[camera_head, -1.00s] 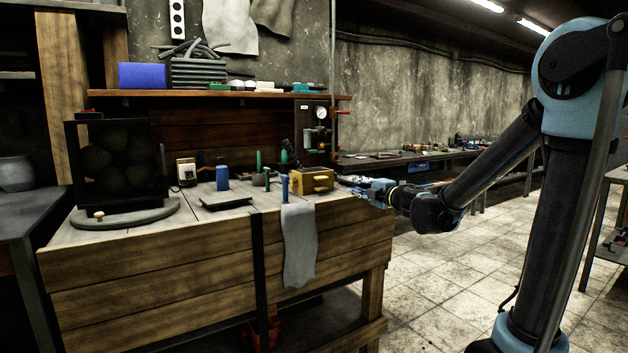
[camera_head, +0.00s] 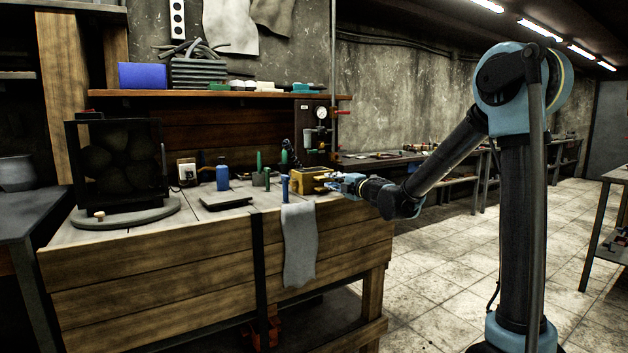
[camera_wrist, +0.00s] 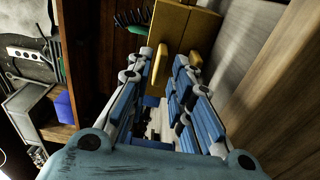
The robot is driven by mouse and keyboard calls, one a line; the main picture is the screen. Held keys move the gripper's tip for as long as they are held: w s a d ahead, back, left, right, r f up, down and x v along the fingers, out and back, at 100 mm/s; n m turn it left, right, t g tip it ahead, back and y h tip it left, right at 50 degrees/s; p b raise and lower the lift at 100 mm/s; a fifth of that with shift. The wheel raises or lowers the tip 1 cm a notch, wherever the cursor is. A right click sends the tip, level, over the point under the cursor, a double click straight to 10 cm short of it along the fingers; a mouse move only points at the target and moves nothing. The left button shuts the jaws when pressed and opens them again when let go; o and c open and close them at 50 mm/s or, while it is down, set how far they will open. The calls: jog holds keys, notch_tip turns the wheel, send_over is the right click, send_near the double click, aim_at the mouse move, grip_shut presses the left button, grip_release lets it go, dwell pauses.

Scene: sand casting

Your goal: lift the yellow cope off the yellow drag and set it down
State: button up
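The yellow cope (camera_head: 302,174) sits on the yellow drag (camera_head: 303,188) as one box at the right end of the wooden workbench. In the wrist view, the cope (camera_wrist: 166,22) is the left part and the drag (camera_wrist: 206,30) the right part, each with a yellow handle facing me. My gripper (camera_head: 334,182) is at the box's right side. In the wrist view, my gripper (camera_wrist: 160,72) is open, with the cope's handle (camera_wrist: 160,62) between its fingertips. Whether a finger touches the handle I cannot tell. The drag's handle (camera_wrist: 195,58) is partly hidden by the right finger.
A grey cloth (camera_head: 299,245) hangs over the front edge of the workbench (camera_head: 150,243). Open floor lies right.

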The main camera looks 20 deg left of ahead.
aim_at(325, 179)
jog(key=shift+s+a+x, duration=0.1)
jog(key=shift+s+x, duration=0.05)
jog(key=shift+x, duration=1.2)
jog(key=shift+s+a+x, duration=0.1)
jog(key=shift+s+x, duration=0.05)
jog(key=shift+x, duration=1.25)
jog(key=shift+f, duration=0.15)
grip_shut()
